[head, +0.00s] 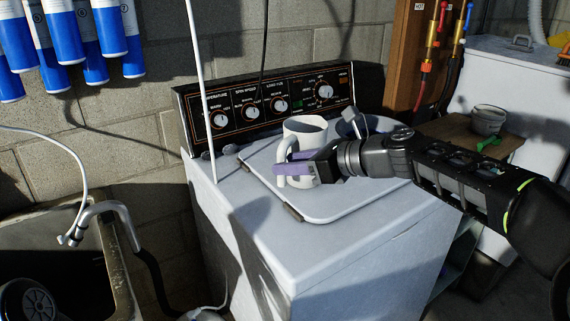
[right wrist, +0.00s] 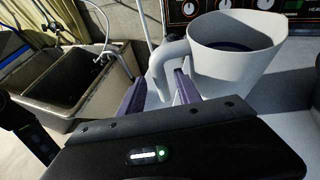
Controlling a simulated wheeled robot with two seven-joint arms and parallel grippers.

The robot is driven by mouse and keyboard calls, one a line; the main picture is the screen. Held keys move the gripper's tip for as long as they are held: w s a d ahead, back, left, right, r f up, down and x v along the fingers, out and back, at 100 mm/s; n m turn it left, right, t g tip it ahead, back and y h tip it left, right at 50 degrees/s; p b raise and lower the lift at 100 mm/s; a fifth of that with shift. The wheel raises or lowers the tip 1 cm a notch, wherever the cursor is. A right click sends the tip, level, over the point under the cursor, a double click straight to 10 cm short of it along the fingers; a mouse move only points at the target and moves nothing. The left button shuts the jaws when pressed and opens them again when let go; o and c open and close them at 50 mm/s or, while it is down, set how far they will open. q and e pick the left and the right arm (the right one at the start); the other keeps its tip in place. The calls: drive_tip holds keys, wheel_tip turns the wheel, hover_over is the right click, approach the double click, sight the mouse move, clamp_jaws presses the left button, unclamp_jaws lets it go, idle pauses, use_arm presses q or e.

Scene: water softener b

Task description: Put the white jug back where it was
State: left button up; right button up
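The white jug (head: 306,132) is upright over the lid of the white washing machine (head: 340,258), below the control panel. I cannot tell whether its base touches the lid. In the right wrist view the handle stands between the two fingers (right wrist: 160,88), with the jug's body (right wrist: 235,62) just beyond and to the right. The jug's inside looks dark.
A control panel with knobs (head: 265,103) rises behind the lid. A thin white pole (head: 203,95) stands at the machine's left. A sink with a faucet (head: 105,210) is at the left. A small pot (head: 488,120) sits on a brown surface at the right. The lid's front is clear.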

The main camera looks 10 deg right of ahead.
drive_tip(key=v, duration=1)
idle(0.4)
